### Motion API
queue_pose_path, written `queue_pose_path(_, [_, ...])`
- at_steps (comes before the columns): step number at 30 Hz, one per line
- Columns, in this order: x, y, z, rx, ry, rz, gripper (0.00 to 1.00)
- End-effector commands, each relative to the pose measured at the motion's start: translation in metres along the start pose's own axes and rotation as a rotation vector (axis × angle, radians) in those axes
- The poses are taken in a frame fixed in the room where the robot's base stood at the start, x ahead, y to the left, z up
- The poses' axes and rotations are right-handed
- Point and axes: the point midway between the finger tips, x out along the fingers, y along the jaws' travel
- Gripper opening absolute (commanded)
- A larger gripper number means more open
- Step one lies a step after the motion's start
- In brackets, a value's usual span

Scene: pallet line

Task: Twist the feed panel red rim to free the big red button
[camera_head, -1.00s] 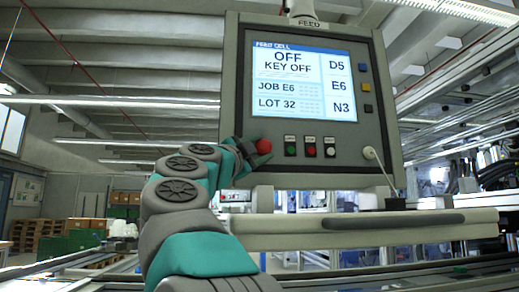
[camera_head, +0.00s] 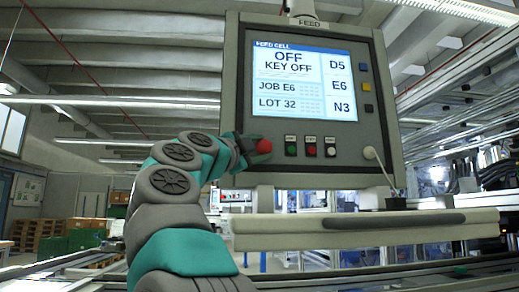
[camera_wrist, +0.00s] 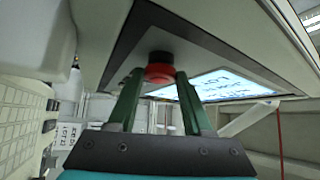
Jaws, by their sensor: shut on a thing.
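The feed panel (camera_head: 378,150) hangs upright ahead, with a lit screen reading OFF and KEY OFF. The big red button (camera_head: 264,146) sits at its lower left, beside the arm's end. It also shows in the wrist view (camera_wrist: 158,73) as a red round head with a dark base on the panel face. My gripper (camera_wrist: 158,80) has one green finger on each side of the red rim and is shut on it. In the head view my gripper (camera_head: 253,148) is at the button's left, its fingers partly hidden by my wrist.
Green, red and white small buttons (camera_head: 310,148) sit right of the red button. A light shelf (camera_head: 365,230) with a dark handle juts out below the panel. A cable (camera_head: 372,154) hangs at the panel's lower right. Pallets and green crates stand far off at the left.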

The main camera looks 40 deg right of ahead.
Motion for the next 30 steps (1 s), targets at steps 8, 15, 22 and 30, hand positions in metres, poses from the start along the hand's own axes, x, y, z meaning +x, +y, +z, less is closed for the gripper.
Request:
queue_pose_path(8, [-0.0002,-0.0073,-0.0029,0.052,0.003,0.036,0.0])
queue_pose_path(15, [-0.0016,-0.0058,-0.0019,0.078,0.001,0.066,0.0])
queue_pose_path(22, [-0.0017,-0.0044,-0.0041,0.087,0.002,0.076,0.0])
queue_pose_path(30, [-0.0017,-0.0036,-0.0031,0.085,0.001,0.078,0.55])
